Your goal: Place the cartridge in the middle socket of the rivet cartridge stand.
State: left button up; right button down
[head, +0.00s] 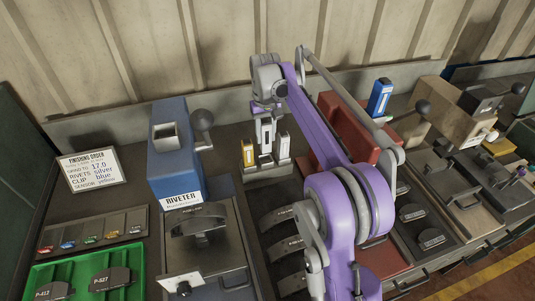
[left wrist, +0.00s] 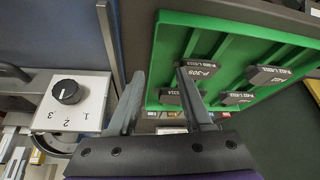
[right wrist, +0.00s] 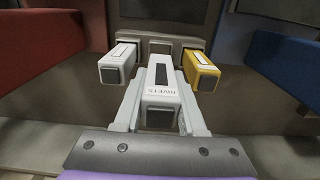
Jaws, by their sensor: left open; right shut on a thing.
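My right gripper (head: 265,122) is shut on a white cartridge (right wrist: 160,98) marked RIVETS, upright above the middle of the grey rivet cartridge stand (head: 266,174). The held cartridge (head: 264,136) stands higher than its neighbours; I cannot tell whether its lower end has entered the socket. The stand (right wrist: 176,42) also shows in the right wrist view. A yellow cartridge (right wrist: 200,70) and another white cartridge (right wrist: 118,65) sit in the outer sockets, one on each side of the held one. My left gripper (left wrist: 165,100) is open and empty, above the green tray side.
The blue riveter (head: 175,165) stands left of the stand, and a red box (head: 345,125) with a blue-and-white cartridge-like block (head: 379,97) stands to the right. A green tray (left wrist: 205,22) holds several brake shoes. A finishing order card (head: 90,168) stands at left.

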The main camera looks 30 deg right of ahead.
aim_at(266, 121)
pick_arm(q)
jog(key=shift+s+f, duration=0.1)
jog(key=shift+f, duration=0.15)
pick_arm(e)
jog(key=shift+f, duration=3.05)
pick_arm(q)
jog(key=shift+f, duration=0.1)
pick_arm(e)
jog(key=shift+f, duration=0.1)
jog(key=shift+c, duration=2.4)
grip_release()
jog(key=shift+r, duration=0.2)
pick_arm(q)
jog(key=shift+w+r+p, duration=0.3)
jog(key=shift+r+p, duration=0.15)
jog(key=shift+r, duration=0.45)
pick_arm(e)
notch_tip(266, 121, up, 12)
jog(key=shift+f, duration=0.1)
